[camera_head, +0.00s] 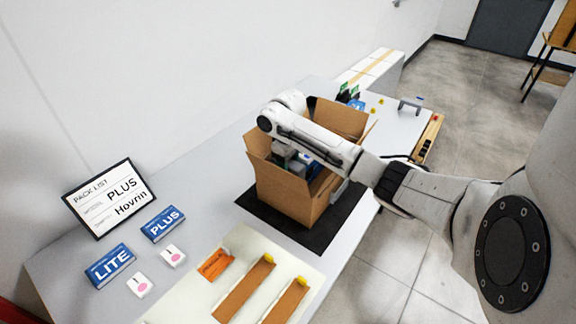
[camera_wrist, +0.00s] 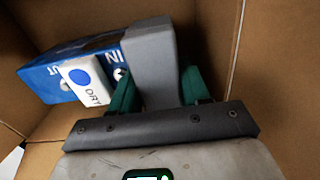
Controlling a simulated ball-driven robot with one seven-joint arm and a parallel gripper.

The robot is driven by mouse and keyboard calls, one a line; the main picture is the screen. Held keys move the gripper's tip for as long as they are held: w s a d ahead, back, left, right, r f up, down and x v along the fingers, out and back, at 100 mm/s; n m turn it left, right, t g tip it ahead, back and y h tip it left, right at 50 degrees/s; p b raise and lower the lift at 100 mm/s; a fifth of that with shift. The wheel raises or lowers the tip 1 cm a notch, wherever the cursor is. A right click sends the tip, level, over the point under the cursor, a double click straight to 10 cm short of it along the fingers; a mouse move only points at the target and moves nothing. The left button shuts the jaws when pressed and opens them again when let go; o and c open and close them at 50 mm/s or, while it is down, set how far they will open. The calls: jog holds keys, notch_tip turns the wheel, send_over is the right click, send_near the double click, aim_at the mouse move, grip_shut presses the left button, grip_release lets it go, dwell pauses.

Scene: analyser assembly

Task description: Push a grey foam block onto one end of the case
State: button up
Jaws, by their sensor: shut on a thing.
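My gripper (camera_wrist: 160,88) has its green fingers shut on a grey foam block (camera_wrist: 153,50) inside the open cardboard box (camera_head: 290,195). The blue case (camera_wrist: 50,74) lies in the box, with white lettering reading "IN" near the block. The block stands across the "IN" end of the case, close against it; I cannot tell how far it is seated. A white packet (camera_wrist: 84,82) marked "DRY" with a blue dot lies against the case. In the head view my arm reaches into the box and hides much of its inside.
The box stands on a dark mat (camera_head: 248,210) with its flaps open. A pale tray (camera_head: 232,246) holds an orange item and brown strips.

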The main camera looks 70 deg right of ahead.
jog(key=shift+f, duration=0.35)
dwell(0.4)
jog(key=o, duration=1.1)
jog(key=shift+r, duration=0.1)
notch_tip(320, 180, up, 5)
jog(key=p, duration=0.5)
jog(key=shift+r+p, duration=0.4)
jog(key=shift+r, duration=0.55)
